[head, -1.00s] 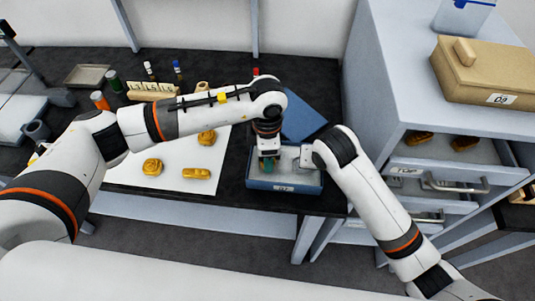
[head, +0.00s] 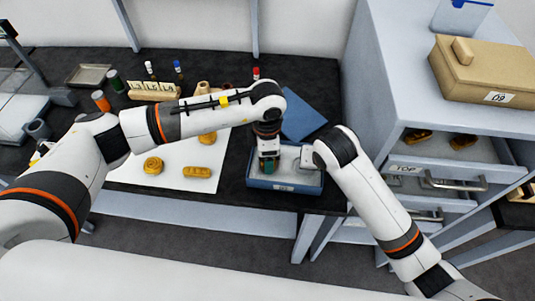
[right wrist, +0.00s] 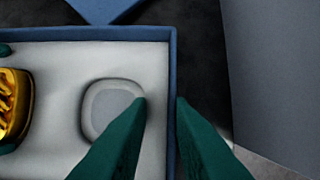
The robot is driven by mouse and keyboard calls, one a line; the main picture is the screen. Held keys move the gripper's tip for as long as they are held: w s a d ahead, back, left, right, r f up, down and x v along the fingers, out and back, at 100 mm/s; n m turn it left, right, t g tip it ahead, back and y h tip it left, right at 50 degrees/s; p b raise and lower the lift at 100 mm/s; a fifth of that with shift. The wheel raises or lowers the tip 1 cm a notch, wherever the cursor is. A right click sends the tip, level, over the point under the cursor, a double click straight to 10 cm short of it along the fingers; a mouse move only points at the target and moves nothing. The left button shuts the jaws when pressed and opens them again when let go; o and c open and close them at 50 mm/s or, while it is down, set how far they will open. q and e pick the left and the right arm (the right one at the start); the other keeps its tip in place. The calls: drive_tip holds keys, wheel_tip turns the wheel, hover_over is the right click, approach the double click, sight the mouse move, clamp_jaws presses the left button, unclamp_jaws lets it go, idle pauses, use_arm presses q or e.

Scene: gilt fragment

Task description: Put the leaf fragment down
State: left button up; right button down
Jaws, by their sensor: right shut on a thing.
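A gold leaf fragment (right wrist: 12,105) with raised relief lies at the left edge of the right wrist view, partly cut off, over the pale lining of the blue box (right wrist: 172,60). The box also shows in the head view (head: 285,185); the fragment is hidden there. My left gripper (head: 269,167) points down into the box's left half. Its teal fingertips show on two sides of the fragment in the right wrist view, the upper one apart from it. My right gripper (right wrist: 162,98) is shut on the box's right wall, one finger inside and one outside.
An empty rounded recess (right wrist: 112,112) lies in the lining. Gold pieces (head: 153,165) (head: 197,172) lie on a white sheet (head: 222,145). A blue panel (head: 303,115) lies behind the box. A drawer cabinet (head: 440,80) with an open top drawer stands at right.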

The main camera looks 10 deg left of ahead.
use_arm(q)
drive_tip(key=shift+s+d+f, duration=0.1)
drive_tip(key=shift+s+f, duration=0.45)
drive_tip(key=shift+f, duration=0.35)
use_arm(e)
drive_tip(key=shift+w+a+r, duration=0.2)
drive_tip(key=shift+a, duration=0.15)
use_arm(q)
drive_tip(key=shift+r, duration=0.35)
use_arm(e)
drive_tip(key=shift+w, duration=0.1)
use_arm(q)
wheel_tip(320, 180, up, 13)
drive_tip(key=shift+w, duration=0.25)
use_arm(e)
drive_tip(key=shift+d+f, duration=0.2)
drive_tip(key=shift+f, duration=0.05)
drive_tip(key=c, duration=1.2)
unclamp_jaws()
drive_tip(key=shift+c, duration=0.2)
